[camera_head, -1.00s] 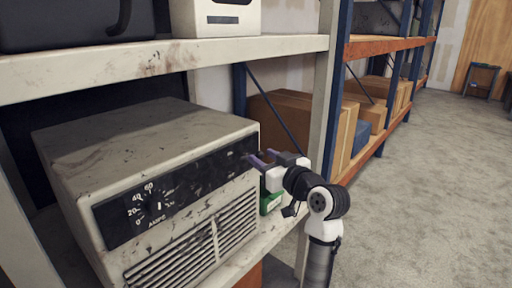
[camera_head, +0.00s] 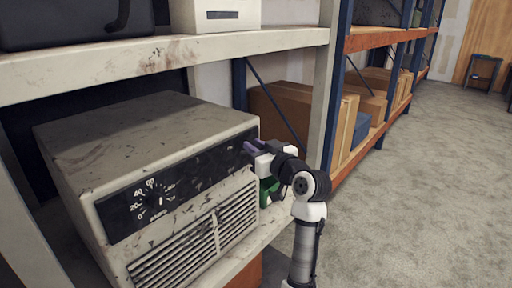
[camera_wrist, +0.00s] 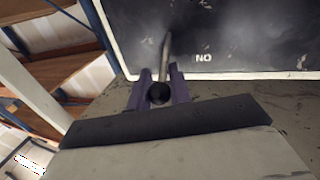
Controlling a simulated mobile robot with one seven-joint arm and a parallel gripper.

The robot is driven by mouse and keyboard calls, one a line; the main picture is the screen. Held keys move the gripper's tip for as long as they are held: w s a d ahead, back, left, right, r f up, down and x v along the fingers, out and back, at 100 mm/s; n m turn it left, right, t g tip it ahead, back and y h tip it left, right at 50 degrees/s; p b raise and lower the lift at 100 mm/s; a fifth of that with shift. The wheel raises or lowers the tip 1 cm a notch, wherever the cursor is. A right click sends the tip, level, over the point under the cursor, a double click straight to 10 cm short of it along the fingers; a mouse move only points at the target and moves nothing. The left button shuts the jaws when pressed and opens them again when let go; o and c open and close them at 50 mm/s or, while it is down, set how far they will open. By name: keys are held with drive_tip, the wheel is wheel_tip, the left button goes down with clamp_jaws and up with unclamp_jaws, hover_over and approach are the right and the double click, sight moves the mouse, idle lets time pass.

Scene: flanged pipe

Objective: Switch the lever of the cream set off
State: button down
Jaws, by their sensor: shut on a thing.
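The cream set (camera_head: 140,135) is a scuffed box with a black front panel, a dial marked AMPS and vent slats, standing on the shelf. Its lever (camera_wrist: 165,55) shows in the wrist view as a thin metal rod with a black ball end (camera_wrist: 158,93), rising from the black panel (camera_wrist: 240,35). Letters reading "NO" in this view (camera_wrist: 203,58) are beside it. My gripper (camera_wrist: 160,78) has its purple fingers closed on either side of the lever near the ball. In the head view my gripper (camera_head: 252,148) is at the panel's right end, hiding the lever.
A green object (camera_head: 268,190) stands on the shelf just right of the set, partly behind my gripper. A pale shelf post (camera_head: 322,110) rises close beyond my arm. Cardboard boxes (camera_head: 290,108) fill the neighbouring rack. The floor (camera_head: 430,170) at right is clear.

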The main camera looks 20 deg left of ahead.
drive_tip(key=shift+f, duration=0.15)
drive_tip(key=f+m+t+y+b, duration=0.1)
drive_tip(key=t+b, duration=0.1)
drive_tip(key=b, duration=0.7)
drive_tip(key=f+m+t+y+b, duration=0.2)
drive_tip(key=t+b, duration=0.1)
drive_tip(key=b, duration=0.6)
drive_tip(key=f+m+t+y+b, duration=0.2)
drive_tip(key=t+b, duration=0.1)
drive_tip(key=b, duration=0.6)
drive_tip(key=shift+s+d+f+b, duration=0.1)
drive_tip(key=shift+d+b, duration=0.25)
drive_tip(key=shift+t+b, duration=0.3)
drive_tip(key=c, duration=1.3)
unclamp_jaws()
